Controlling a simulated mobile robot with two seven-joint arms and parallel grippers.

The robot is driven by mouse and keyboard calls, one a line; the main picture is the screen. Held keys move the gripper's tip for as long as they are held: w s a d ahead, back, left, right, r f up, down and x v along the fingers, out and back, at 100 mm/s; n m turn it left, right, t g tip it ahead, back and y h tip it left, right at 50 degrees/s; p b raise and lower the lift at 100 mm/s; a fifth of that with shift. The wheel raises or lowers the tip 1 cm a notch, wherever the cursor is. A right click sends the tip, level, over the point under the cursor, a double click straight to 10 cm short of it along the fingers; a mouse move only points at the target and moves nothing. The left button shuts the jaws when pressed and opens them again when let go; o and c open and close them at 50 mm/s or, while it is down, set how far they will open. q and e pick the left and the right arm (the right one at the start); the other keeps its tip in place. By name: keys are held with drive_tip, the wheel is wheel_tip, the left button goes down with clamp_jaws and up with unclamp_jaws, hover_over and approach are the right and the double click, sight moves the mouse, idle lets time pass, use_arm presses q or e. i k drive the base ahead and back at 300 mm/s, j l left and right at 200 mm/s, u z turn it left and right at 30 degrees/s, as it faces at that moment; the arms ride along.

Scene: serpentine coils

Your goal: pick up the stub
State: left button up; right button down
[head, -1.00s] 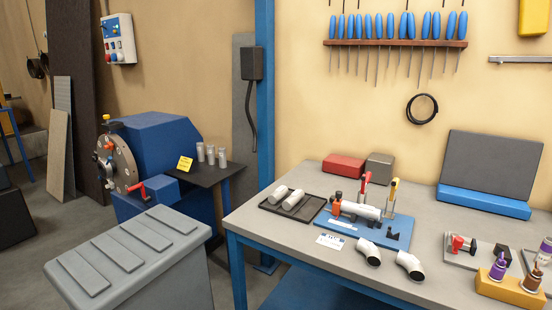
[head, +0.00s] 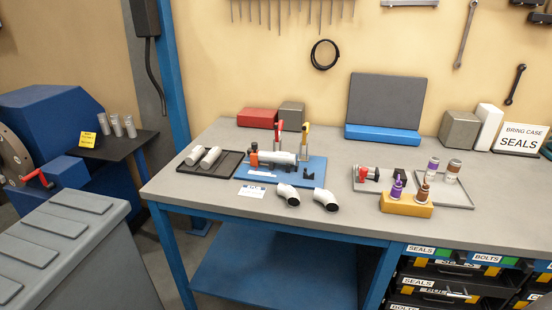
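No part carries a readable label as the stub. Two short pale grey tubes, one at the left (head: 194,156) and one at the right (head: 210,158), lie in a black tray (head: 228,171) on the workbench. A pale tube (head: 284,158) lies in the clamps of a blue fixture plate (head: 306,179). Two white elbows, one left (head: 288,194) and one right (head: 325,199), lie in front of the plate. Several small metal cylinders (head: 117,125) stand on a black shelf (head: 125,149) at the left. Neither of my grippers is in view.
The bench (head: 172,196) carries a red box (head: 258,117), a small grey fixture (head: 369,176), a yellow bottle holder (head: 405,205) and a tray (head: 458,194) with two canisters. A grey lidded bin (head: 70,250) stands at front left. The bench's front edge is mostly clear.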

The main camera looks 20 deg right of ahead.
sight(281, 158)
drive_tip(key=i+j+z, duration=0.1)
drive_tip(key=i+j, duration=0.15)
drive_tip(key=i, duration=0.15)
drive_tip(key=i+j, duration=0.3)
drive_tip(key=i+z, duration=0.05)
